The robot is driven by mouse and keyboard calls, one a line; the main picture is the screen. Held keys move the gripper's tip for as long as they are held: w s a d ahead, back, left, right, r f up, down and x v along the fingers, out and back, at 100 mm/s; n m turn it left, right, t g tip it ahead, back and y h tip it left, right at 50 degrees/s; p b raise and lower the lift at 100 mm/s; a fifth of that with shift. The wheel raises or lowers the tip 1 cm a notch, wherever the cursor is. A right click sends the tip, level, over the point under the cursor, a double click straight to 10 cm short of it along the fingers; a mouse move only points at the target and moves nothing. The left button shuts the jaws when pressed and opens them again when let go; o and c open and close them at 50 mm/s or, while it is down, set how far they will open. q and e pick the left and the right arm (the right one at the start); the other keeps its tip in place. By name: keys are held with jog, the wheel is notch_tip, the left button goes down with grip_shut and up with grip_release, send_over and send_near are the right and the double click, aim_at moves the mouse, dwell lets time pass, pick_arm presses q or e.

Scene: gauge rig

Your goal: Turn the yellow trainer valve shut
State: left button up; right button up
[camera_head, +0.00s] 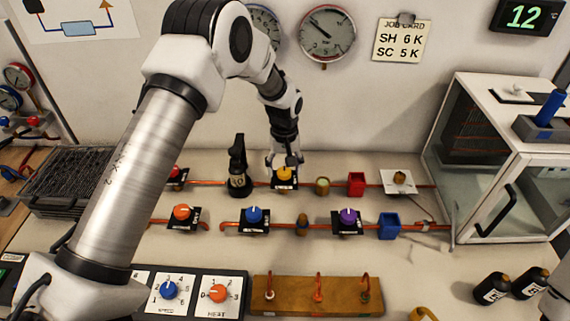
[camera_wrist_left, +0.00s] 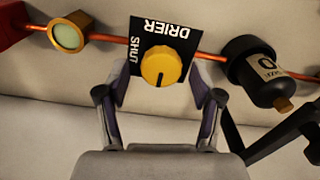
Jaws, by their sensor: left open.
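The yellow valve (camera_head: 285,173) is a round knob on a black plate, set in the back copper pipe line. In the left wrist view the yellow knob (camera_wrist_left: 161,66) sits on a plate lettered DRIER, with SHUT along its left side. Its dark pointer line points down in that view, not toward SHUT. My left gripper (camera_head: 285,160) is over the valve from behind. In the left wrist view my left gripper (camera_wrist_left: 160,90) is open, one finger on each side of the plate. My right gripper is not in view.
A black bottle-shaped fitting (camera_head: 239,168) stands left of the valve, close by. A brass sight glass (camera_head: 322,186) and red block (camera_head: 356,184) are right of it. Orange (camera_head: 182,212), blue (camera_head: 255,215) and purple (camera_head: 348,216) knobs line the front pipe. A glass cabinet (camera_head: 500,160) stands right.

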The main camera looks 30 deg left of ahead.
pick_arm(q)
jog(key=shift+s+d+r, duration=0.1)
jog(key=shift+s+r, duration=0.15)
jog(key=shift+s, duration=0.05)
jog(key=c, duration=1.1)
jog(key=shift+c, duration=0.2)
